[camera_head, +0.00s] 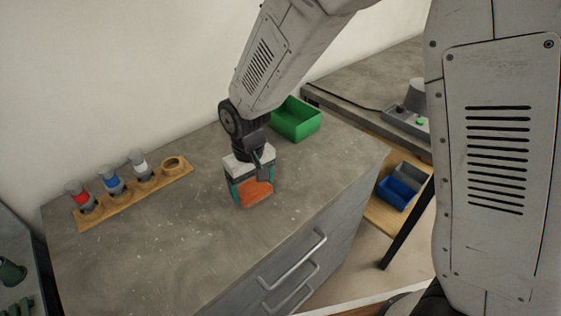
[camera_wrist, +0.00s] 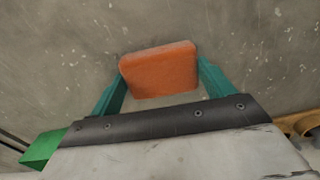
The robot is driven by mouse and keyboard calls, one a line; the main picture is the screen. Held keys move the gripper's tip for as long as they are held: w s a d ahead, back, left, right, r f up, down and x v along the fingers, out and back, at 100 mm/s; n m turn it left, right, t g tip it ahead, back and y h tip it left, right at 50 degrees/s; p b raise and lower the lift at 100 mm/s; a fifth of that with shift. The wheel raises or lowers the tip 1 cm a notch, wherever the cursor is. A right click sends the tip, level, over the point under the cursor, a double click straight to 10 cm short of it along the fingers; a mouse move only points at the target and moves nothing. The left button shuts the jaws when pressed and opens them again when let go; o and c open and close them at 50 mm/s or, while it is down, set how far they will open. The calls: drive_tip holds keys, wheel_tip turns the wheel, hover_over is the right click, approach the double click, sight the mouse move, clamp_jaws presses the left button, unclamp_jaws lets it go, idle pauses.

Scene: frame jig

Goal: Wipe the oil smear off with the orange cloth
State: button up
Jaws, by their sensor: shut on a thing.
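The orange cloth (camera_head: 257,192) is a thick, block-like pad between the teal fingers of my gripper (camera_head: 251,186), low over the grey worktop. It also shows in the wrist view (camera_wrist: 160,70), with the gripper's fingers (camera_wrist: 160,84) on either side of it. The gripper is shut on the cloth. I cannot tell whether the cloth touches the worktop. No clear oil smear shows in either view; the worktop (camera_head: 190,245) has only pale scratches and flecks, and the area under the cloth is hidden.
A wooden rack (camera_head: 135,197) with red, blue and white-banded items stands on the left. A green bin (camera_head: 296,120) sits behind the gripper. A blue bin (camera_head: 397,192) is on a lower shelf to the right. The worktop's front left is clear.

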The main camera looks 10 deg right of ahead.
drive_tip(key=shift+w+r, duration=0.15)
drive_tip(key=shift+r, duration=0.45)
drive_tip(key=shift+w+r, duration=0.15)
drive_tip(key=shift+r, duration=0.4)
drive_tip(key=shift+s+r, duration=0.1)
drive_tip(key=shift+r, duration=0.25)
drive_tip(key=shift+a+r, duration=0.1)
drive_tip(key=shift+r, duration=2.55)
